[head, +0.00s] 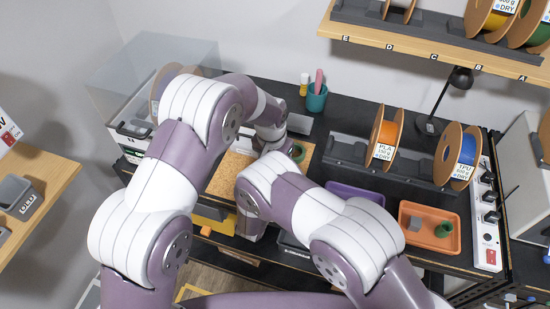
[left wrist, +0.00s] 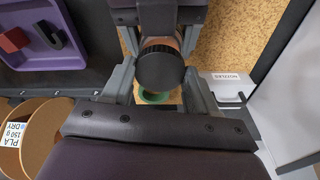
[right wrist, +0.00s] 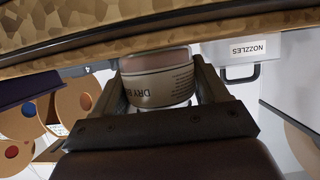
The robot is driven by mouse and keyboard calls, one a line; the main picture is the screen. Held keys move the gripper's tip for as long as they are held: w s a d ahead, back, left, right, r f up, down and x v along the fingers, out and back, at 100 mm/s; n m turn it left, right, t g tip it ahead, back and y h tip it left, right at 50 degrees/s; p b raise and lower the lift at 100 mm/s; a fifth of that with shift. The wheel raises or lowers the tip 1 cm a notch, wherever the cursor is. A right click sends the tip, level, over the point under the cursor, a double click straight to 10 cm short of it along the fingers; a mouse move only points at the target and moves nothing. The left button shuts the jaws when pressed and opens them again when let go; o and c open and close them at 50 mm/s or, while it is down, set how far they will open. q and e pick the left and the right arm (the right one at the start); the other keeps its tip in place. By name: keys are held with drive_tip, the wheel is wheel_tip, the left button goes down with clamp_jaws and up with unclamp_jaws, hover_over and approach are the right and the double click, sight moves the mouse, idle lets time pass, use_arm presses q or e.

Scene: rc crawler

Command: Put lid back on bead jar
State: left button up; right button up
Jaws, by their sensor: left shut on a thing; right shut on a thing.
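In the left wrist view a black ribbed lid (left wrist: 160,67) is between the fingers of my left gripper (left wrist: 163,85), which is shut on it. Behind the lid a small part of the jar (left wrist: 178,40) shows, close to it; I cannot tell whether they touch. In the right wrist view the jar (right wrist: 157,80), pale with a printed label that reads upside down, is held between the fingers of my right gripper (right wrist: 160,95). In the head view my arms hide the jar, the lid and both fingertips.
A cork mat (head: 226,176) lies on the black bench, with a green ring (left wrist: 155,97) on it. A white box labelled nozzles (left wrist: 228,88) is close by. A purple tray (head: 352,191), an orange tray (head: 420,239) and filament spools (head: 386,134) stand to the right.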

idle(0.4)
use_arm(q)
drive_tip(key=shift+f, duration=0.85)
drive_tip(key=shift+f, duration=0.55)
use_arm(e)
clamp_jaws()
use_arm(q)
drive_tip(key=m, duration=0.3)
drive_tip(key=o, duration=1.1)
